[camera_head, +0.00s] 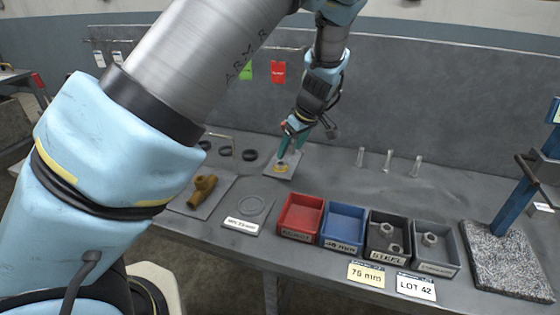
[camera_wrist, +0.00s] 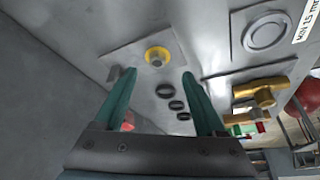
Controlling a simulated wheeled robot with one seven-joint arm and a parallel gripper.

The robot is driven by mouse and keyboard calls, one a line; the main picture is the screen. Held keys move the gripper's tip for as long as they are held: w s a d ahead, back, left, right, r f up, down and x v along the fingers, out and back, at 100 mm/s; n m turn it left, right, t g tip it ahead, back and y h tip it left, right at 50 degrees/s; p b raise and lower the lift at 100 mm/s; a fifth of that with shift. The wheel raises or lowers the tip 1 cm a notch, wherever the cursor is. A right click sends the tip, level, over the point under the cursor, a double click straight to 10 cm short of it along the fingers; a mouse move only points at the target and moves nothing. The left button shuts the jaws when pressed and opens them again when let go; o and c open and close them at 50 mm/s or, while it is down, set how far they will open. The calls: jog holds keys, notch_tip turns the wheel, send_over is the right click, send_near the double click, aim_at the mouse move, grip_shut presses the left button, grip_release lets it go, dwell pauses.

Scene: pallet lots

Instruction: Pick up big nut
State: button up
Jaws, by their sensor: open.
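A nut-like piece with a yellow ring (camera_head: 281,169) sits on a light square plate (camera_head: 291,158) on the bench. In the wrist view, the yellow ring surrounds a small metal centre (camera_wrist: 157,56), just beyond my fingertips. My gripper (camera_head: 284,154) is open and empty, with its green fingers above that plate; in the wrist view the fingers (camera_wrist: 159,76) stand apart on either side of the piece. Grey nuts (camera_head: 386,241) lie in the black bin marked STEEL (camera_head: 404,223), and another nut (camera_head: 430,239) lies in the grey bin (camera_head: 455,250).
An empty red bin (camera_head: 302,212) and blue bin (camera_head: 345,222) stand beside the black one. A brass fitting (camera_head: 203,188), a round gauge plate (camera_head: 252,206) and black rings (camera_wrist: 165,91) are nearby. Upright pegs (camera_head: 388,160) stand behind; a blue post (camera_head: 512,205) rises from a speckled slab at right.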

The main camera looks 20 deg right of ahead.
aim_at(282, 164)
jog(key=x, duration=0.2)
jog(key=shift+w+f, duration=0.2)
jog(key=shift+f, duration=0.1)
jog(key=shift+w+p+x, duration=0.2)
jog(key=shift+p+x, duration=1.3)
jog(key=shift+x, duration=1.05)
jog(key=shift+d, duration=0.1)
jog(key=shift+c, duration=0.3)
grip_shut()
